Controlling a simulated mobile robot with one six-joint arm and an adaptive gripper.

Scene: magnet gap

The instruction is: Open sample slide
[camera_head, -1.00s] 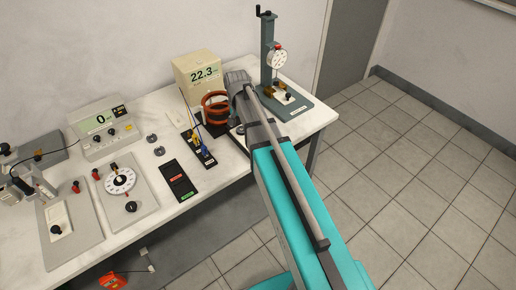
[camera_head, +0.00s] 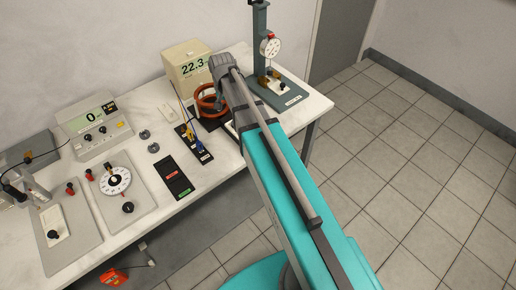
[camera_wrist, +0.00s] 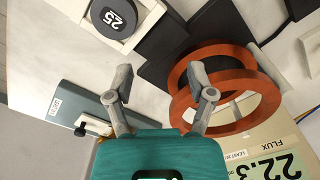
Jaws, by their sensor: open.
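My gripper (camera_wrist: 160,75) is open, with nothing between its two grey fingers. In the wrist view, the right finger is in front of the copper-coloured coil rings (camera_wrist: 238,85); I cannot tell whether it touches them. A white plate (camera_wrist: 68,6) with a round dark "25" piece (camera_wrist: 120,18) shows at the top left, beyond the fingers. No part is clearly marked as the sample slide, so I cannot tell which it is. In the head view, the coil rings (camera_head: 207,100) stand beside my arm, whose wrist hides the gripper.
A flux meter reading 22.3 (camera_head: 189,68) stands behind the coils. A dial-gauge stand (camera_head: 261,45) is right of my arm. A dark strip with cables (camera_head: 196,146), a black panel (camera_head: 174,180) and a meter (camera_head: 92,124) lie left. Open tiled floor (camera_head: 430,190) is at right.

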